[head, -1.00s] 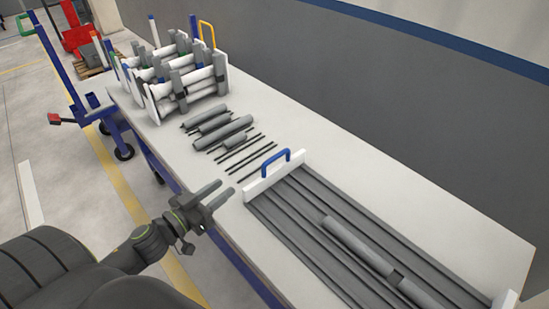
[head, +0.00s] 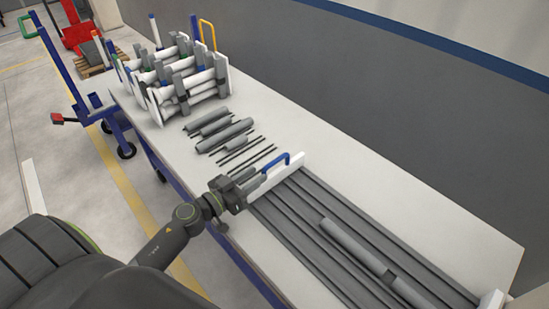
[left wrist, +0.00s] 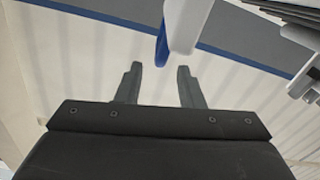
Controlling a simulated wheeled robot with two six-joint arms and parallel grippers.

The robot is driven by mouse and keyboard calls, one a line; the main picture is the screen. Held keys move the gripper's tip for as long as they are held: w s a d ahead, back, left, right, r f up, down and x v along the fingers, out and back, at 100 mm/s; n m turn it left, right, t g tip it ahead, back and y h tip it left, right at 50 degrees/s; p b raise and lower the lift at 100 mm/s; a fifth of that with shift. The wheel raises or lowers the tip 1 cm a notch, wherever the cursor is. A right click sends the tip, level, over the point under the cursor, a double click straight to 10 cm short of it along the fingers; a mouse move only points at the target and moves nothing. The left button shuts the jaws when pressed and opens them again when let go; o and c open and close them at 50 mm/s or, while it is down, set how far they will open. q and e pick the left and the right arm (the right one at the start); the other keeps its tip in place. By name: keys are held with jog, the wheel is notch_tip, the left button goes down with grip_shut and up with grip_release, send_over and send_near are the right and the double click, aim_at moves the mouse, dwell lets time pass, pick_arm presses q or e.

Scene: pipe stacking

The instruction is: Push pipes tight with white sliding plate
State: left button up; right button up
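My left gripper (head: 240,180) is beside the plate's left end; contact cannot be told. In the left wrist view its two fingers (left wrist: 160,72) are apart with nothing between them, and the white plate (left wrist: 188,22) and blue handle (left wrist: 163,42) show just beyond the tips. My right gripper is not in view.
Loose grey pipes (head: 225,134) and thin dark rods (head: 250,158) lie on the white table (head: 330,150) behind the plate. A white pipe stand (head: 185,75) is at the table's far end. A grey wall runs along the right side; a blue cart (head: 75,75) stands left.

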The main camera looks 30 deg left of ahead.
aim_at(268, 167)
pick_arm(q)
jog(key=x, duration=0.8)
grip_shut()
